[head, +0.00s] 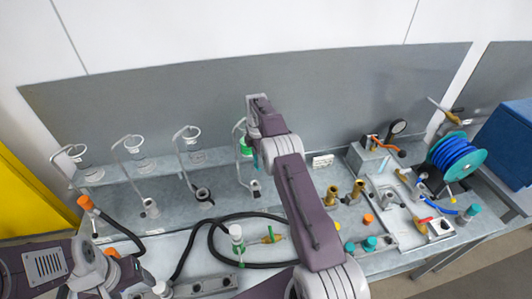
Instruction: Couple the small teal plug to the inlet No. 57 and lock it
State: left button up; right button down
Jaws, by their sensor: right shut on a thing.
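My right arm reaches up the middle to the back of the bench. Its gripper (254,150) is small and partly hidden by its own wrist. It is shut on a small teal piece (256,163), which looks like the plug, beside a green-banded holder (245,147). A grey upright fitting (255,187) stands just below it, apart from the teal piece. Similar fittings stand to the left (150,207) and (203,195). No number is readable, so I cannot tell which inlet is No. 57. My left gripper (112,275) is low at the left, and its fingers are unclear.
Curved stands with clear cups (140,155) line the back left. A black hose (215,240) loops across the bench, and another has an orange end (85,202). Brass fittings (358,190), teal caps (370,243) and a blue hose reel (453,152) crowd the right.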

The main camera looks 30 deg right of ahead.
jog(key=shift+s+a+f, duration=0.1)
jog(key=shift+a+f, duration=0.2)
jog(key=shift+a, duration=0.55)
jog(key=f, duration=0.1)
jog(key=f+b, duration=0.1)
jog(key=f, duration=0.1)
jog(key=f+b, duration=0.1)
jog(key=shift+s+a+f, duration=0.2)
jog(key=shift+a+f, duration=0.15)
jog(key=shift+f, duration=0.05)
jog(key=shift+a+f, duration=0.1)
jog(key=shift+f, duration=0.05)
jog(key=shift+f, duration=0.15)
jog(key=shift+f+b, duration=0.2)
jog(key=shift+b, duration=0.15)
jog(key=shift+f+b, duration=0.75)
jog(key=shift+f, duration=0.35)
jog(key=shift+f, duration=0.3)
